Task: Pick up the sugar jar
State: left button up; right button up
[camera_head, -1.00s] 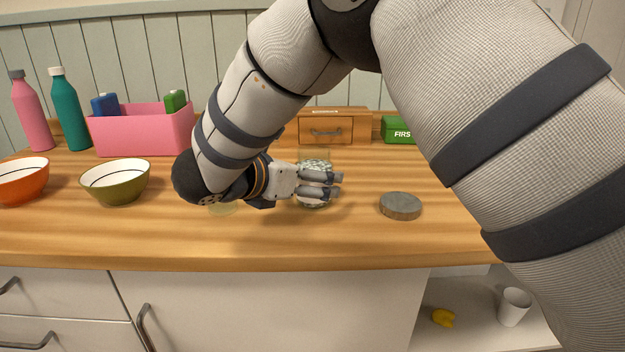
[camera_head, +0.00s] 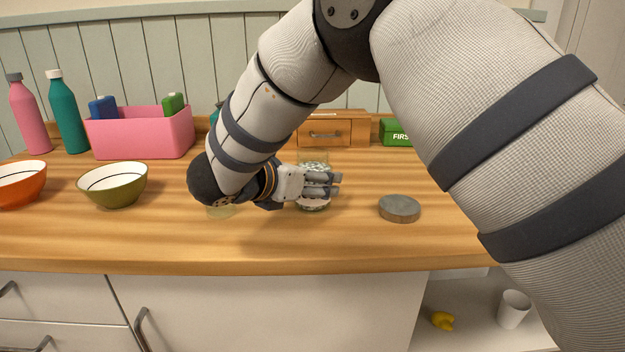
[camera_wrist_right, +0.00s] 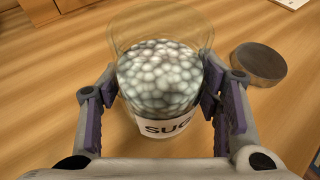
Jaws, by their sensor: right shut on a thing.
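The sugar jar is a clear glass jar filled with pale, pebble-like contents, with a white label whose letters "SUG" show in the right wrist view (camera_wrist_right: 160,80). In the head view the jar (camera_head: 314,205) is on the wooden counter, partly hidden behind my right gripper. My right gripper (camera_head: 335,184) reaches it from the left and is shut on it. In the right wrist view the gripper's purple-padded fingers (camera_wrist_right: 163,104) press on either side of the jar. The jar is upright and its top is open. I cannot tell if its base touches the counter. My left gripper is not in view.
A round grey lid (camera_head: 399,208) lies right of the jar. An olive bowl (camera_head: 113,186), an orange bowl (camera_head: 20,184), a pink bin (camera_head: 140,136) and bottles stand left. A small wooden drawer box (camera_head: 326,132) and green first-aid box (camera_head: 394,132) stand behind. The front counter is clear.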

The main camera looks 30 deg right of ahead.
aim_at(304, 159)
jog(key=shift+r, duration=0.6)
notch_tip(304, 159, up, 3)
jog(key=shift+s+a+f, duration=0.1)
jog(key=shift+a+f, duration=0.05)
jog(key=shift+f, duration=0.05)
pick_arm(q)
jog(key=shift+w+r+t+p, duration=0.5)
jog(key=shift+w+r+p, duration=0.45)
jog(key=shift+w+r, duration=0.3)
pick_arm(e)
jog(key=s+a+r, duration=0.8)
jog(key=a+r, duration=0.1)
jog(key=a, duration=0.1)
jog(key=shift+a, duration=0.4)
jog(key=shift+s+r, duration=0.1)
jog(key=o, duration=0.8)
grip_shut()
